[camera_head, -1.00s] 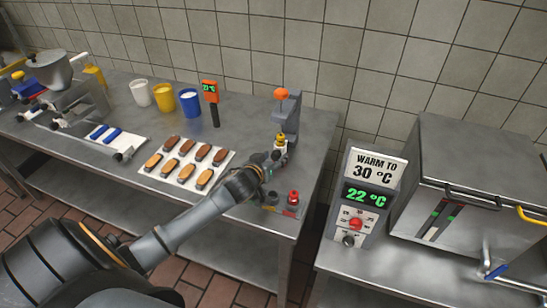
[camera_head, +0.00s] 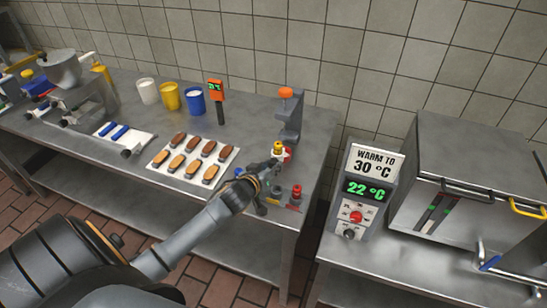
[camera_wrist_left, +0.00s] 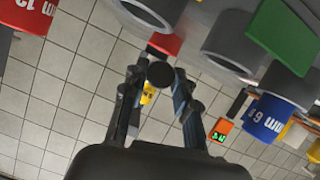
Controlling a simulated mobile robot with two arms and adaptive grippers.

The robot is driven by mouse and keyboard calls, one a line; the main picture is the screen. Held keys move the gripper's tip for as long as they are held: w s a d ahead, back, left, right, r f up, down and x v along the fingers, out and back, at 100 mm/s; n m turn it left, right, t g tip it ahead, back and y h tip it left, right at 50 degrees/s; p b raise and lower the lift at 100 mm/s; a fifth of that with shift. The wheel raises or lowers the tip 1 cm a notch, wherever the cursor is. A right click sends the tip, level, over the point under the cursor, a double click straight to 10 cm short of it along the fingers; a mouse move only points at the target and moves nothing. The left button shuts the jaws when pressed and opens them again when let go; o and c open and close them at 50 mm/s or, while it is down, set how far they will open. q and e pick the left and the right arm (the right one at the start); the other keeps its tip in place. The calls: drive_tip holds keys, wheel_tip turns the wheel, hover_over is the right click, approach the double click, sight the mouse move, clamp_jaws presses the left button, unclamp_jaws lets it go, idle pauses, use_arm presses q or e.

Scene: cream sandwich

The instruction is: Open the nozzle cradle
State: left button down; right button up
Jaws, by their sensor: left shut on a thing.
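A grey stand with an orange knob (camera_head: 287,93) rises at the right end of the far table. A yellow-topped piece (camera_head: 278,147) with a red part sits at its foot; I take this to be the nozzle cradle. My left gripper (camera_head: 272,172) reaches it from the front left and partly hides it. In the left wrist view, the fingers (camera_wrist_left: 158,86) are shut on a dark round knob (camera_wrist_left: 160,74), with the yellow piece (camera_wrist_left: 148,93) beyond it. I cannot tell how far the cradle stands open. My right gripper is not in view.
A red-topped piece (camera_head: 296,192) stands near the table's front right corner, close to my wrist. A tray of biscuits (camera_head: 163,162) lies to the left, with cups (camera_head: 195,104) behind. A heating unit (camera_head: 362,195) stands on the right table, across a gap.

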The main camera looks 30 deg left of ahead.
use_arm(q)
drive_tip(key=shift+s+d+r, duration=0.1)
drive_tip(key=shift+s+d, duration=0.05)
drive_tip(key=shift+s, duration=0.4)
drive_tip(key=shift+w, duration=0.15)
drive_tip(key=c, duration=1)
unclamp_jaws()
drive_tip(key=v, duration=1.2)
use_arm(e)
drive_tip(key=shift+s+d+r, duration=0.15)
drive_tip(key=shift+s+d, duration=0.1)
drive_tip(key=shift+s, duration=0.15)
